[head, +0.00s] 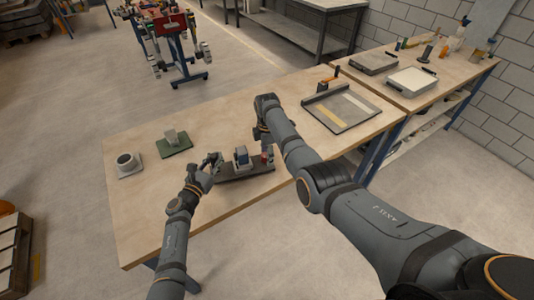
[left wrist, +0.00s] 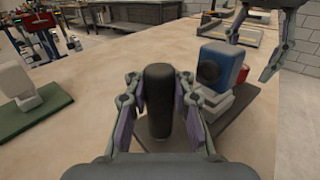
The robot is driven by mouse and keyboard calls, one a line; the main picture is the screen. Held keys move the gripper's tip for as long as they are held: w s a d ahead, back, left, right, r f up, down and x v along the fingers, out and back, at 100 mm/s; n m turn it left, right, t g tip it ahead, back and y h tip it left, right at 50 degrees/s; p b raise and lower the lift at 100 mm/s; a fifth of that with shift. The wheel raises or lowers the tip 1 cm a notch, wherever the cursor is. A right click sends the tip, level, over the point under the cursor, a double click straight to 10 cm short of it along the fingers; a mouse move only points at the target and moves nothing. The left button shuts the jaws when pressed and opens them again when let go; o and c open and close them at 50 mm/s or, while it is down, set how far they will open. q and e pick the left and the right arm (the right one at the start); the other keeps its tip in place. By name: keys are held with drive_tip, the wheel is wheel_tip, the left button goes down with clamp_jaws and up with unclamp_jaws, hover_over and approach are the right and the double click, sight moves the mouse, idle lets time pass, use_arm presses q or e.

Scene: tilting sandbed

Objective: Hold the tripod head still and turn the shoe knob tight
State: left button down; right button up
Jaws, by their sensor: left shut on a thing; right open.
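The tripod head is a small blue and white block (head: 241,156) with a red part (head: 265,154) on its right, on a dark base plate (head: 250,169). In the left wrist view the block (left wrist: 214,62) has a round black disc on its near side. I cannot tell which part is the shoe knob. My left gripper (head: 215,161) is shut on an upright black handle (left wrist: 158,100), left of the block. My right gripper (left wrist: 250,58) is open, above and to the right of the block, apart from it. In the head view its fingers are mostly hidden.
A green pad with a pale block (head: 174,141) and a grey piece with a round opening (head: 127,162) lie at the table's left. The wooden front of the table (head: 200,215) is clear.

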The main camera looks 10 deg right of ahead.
use_arm(q)
drive_tip(key=shift+r, duration=0.1)
use_arm(e)
drive_tip(key=c, duration=1.2)
drive_tip(key=shift+o, duration=0.2)
